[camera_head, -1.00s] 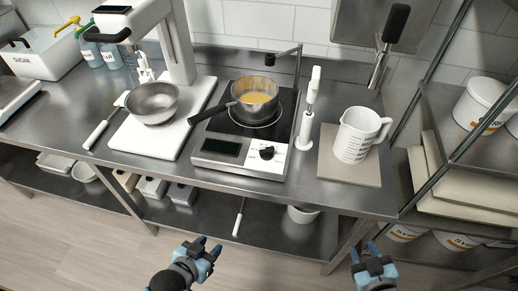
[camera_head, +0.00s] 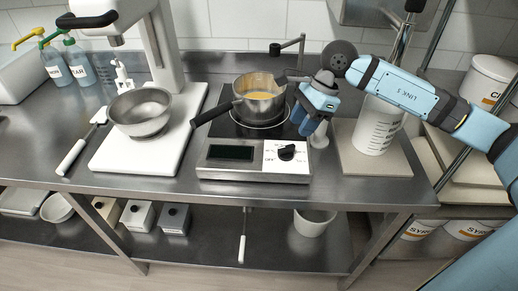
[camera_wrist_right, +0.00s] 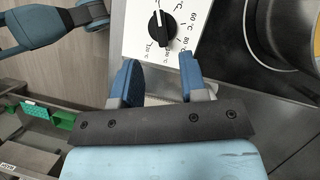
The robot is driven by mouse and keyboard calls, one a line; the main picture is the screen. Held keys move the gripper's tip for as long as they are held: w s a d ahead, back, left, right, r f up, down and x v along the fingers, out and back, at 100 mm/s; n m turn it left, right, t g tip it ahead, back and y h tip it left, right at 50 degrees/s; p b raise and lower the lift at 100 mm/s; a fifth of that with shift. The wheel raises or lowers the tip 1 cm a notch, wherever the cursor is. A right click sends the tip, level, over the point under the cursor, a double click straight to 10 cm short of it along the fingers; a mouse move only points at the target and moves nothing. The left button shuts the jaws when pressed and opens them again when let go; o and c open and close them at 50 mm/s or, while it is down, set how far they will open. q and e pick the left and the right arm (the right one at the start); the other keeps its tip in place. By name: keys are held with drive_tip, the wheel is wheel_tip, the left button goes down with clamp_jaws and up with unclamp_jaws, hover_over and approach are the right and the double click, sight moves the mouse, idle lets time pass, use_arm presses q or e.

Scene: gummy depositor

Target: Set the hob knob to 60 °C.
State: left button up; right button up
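The hob (camera_head: 255,175) stands on the steel table with a dark display and a white dial plate on its front panel. Its black knob (camera_head: 287,152) also shows in the right wrist view (camera_wrist_right: 162,28), with a white mark on it. Temperature labels, including 60 °C and 80 °C, ring the knob; I cannot tell the exact setting. My right gripper (camera_head: 305,118) hangs over the hob's right side, above and behind the knob. In the wrist view its two fingers (camera_wrist_right: 159,72) are apart and empty, with the knob beyond their tips. My left gripper seems partly visible at that view's upper left.
A saucepan (camera_head: 259,98) with yellow liquid sits on the hob, its handle pointing left. A white measuring jug (camera_head: 376,128) stands to the right, close under my right arm. A metal bowl (camera_head: 140,112) stands left on a white base.

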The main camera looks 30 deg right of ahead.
sight(291, 145)
drive_tip(key=shift+d+x, duration=0.2)
drive_tip(key=shift+x, duration=1.6)
drive_tip(key=shift+d+x, duration=0.15)
drive_tip(key=shift+x, duration=1.65)
drive_tip(key=shift+f, duration=0.1)
clamp_jaws()
